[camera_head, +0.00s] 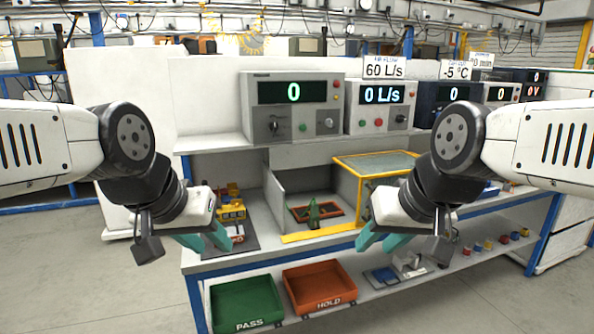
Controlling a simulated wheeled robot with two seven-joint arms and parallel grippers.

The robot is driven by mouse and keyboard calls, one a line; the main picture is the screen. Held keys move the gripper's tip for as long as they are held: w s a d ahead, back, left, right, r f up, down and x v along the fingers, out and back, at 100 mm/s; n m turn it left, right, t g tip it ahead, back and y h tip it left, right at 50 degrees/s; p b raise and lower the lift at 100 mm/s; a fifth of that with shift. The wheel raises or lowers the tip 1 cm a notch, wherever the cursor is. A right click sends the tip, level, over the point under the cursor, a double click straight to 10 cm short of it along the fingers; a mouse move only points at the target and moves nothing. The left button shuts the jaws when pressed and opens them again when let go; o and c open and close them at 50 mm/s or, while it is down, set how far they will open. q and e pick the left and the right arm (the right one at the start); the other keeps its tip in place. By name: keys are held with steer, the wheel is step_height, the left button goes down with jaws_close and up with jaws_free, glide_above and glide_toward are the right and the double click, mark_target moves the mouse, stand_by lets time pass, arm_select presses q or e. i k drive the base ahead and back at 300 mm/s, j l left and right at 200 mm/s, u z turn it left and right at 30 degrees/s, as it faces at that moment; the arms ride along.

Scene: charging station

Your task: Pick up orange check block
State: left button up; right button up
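My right gripper (376,246) is right of centre, also with teal fingers apart and empty. It is left of the row of blocks and far from touching them.
A green PASS tray (245,300) and an orange HOLD tray (318,284) sit low in front. A yellow-framed box (375,165), a yellow device (231,208) and a bay with a green part (314,213) fill the bench. Display units (293,95) stand above.

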mark_target(236, 233)
steer(key=z, duration=0.8)
steer(key=u, duration=1.35)
steer(key=z, duration=0.75)
steer(key=i+j+u, duration=0.15)
steer(key=i+u, duration=0.9)
steer(key=u, duration=0.15)
